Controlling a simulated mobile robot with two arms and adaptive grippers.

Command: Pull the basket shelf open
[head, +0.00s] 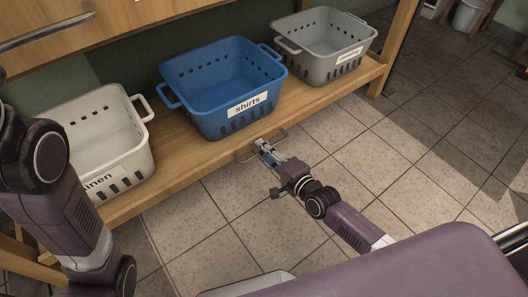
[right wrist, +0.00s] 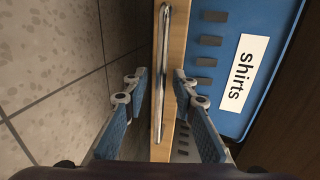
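The basket shelf (head: 190,157) is a low wooden board carrying three baskets. A thin metal bar handle (head: 282,133) runs along its front edge below the blue basket; it also shows in the right wrist view (right wrist: 160,60). My right gripper (head: 263,147) is at the middle of this handle. In the right wrist view its blue-padded fingers (right wrist: 156,85) are apart, one on either side of the bar, with gaps visible. Whether the bar lies fully between the pads in depth is hard to tell. My left arm is at the left edge; its gripper is out of view.
A white linen basket (head: 100,135), a blue shirts basket (head: 225,85) and a grey basket (head: 325,45) stand on the shelf. A drawer with a bar handle (head: 48,30) is above left.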

